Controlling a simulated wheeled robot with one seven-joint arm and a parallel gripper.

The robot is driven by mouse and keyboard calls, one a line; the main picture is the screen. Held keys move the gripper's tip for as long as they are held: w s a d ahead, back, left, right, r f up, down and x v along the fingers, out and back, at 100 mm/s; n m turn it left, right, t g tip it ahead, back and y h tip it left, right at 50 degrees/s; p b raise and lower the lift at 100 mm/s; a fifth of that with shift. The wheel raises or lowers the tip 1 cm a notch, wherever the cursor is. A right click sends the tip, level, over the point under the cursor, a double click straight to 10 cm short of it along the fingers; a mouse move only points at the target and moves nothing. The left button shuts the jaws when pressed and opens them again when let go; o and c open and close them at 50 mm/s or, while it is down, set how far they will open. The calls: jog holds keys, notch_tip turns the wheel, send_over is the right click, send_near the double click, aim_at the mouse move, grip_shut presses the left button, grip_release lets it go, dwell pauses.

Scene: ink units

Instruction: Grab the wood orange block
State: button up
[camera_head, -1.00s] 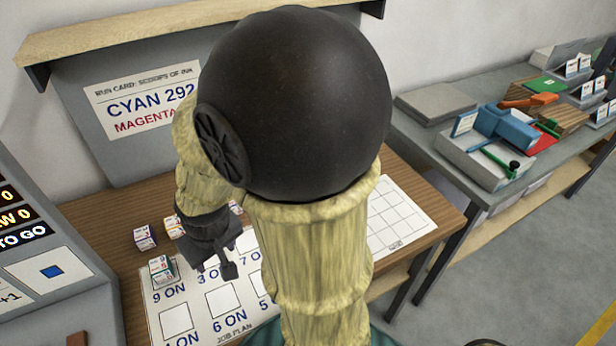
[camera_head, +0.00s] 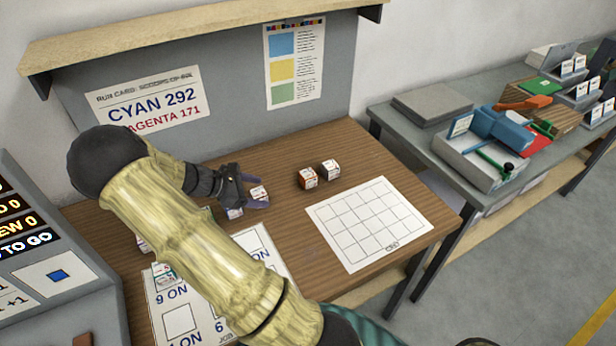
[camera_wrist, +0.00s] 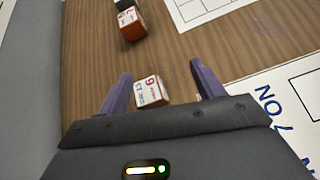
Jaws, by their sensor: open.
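A block with orange-brown sides and a white printed top (camera_head: 307,178) sits on the wooden table, left of the white grid sheet. It also shows in the wrist view (camera_wrist: 131,30), well beyond my fingertips and a little left. My gripper (camera_wrist: 160,70) is open. Another block with a white printed face and a light wood-coloured edge (camera_wrist: 151,92) lies between its purple fingers, with gaps on both sides. In the head view my gripper (camera_head: 254,188) is low over the table beside that block (camera_head: 258,192). My arm hides part of the table.
A dark-sided block (camera_head: 330,168) stands just behind the orange-brown one. The grid sheet (camera_head: 368,222) lies at the table's right. A job plan sheet (camera_head: 178,320) with a block on it is at front left. The back panel (camera_head: 225,115) bounds the table.

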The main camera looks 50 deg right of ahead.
aim_at(303, 176)
jog(key=w+d+n+h, duration=0.1)
jog(key=w+d+r+n+h, duration=0.1)
jog(key=w+h, duration=0.1)
jog(key=shift+d+r+n, duration=0.2)
jog(key=shift+d+n, duration=0.05)
jog(key=shift+n, duration=0.05)
jog(key=x, duration=0.3)
jog(key=p+x, duration=0.1)
jog(key=x, duration=0.3)
jog(key=p+x, duration=0.1)
jog(key=x, duration=0.3)
jog(key=shift+s+d, duration=0.1)
jog(key=shift+s, duration=0.2)
jog(key=shift+d+f, duration=0.3)
jog(key=shift+d, duration=0.1)
jog(key=p+x, duration=0.2)
jog(key=x, duration=0.3)
jog(key=shift+s+d, duration=0.1)
jog(key=shift+s, duration=0.05)
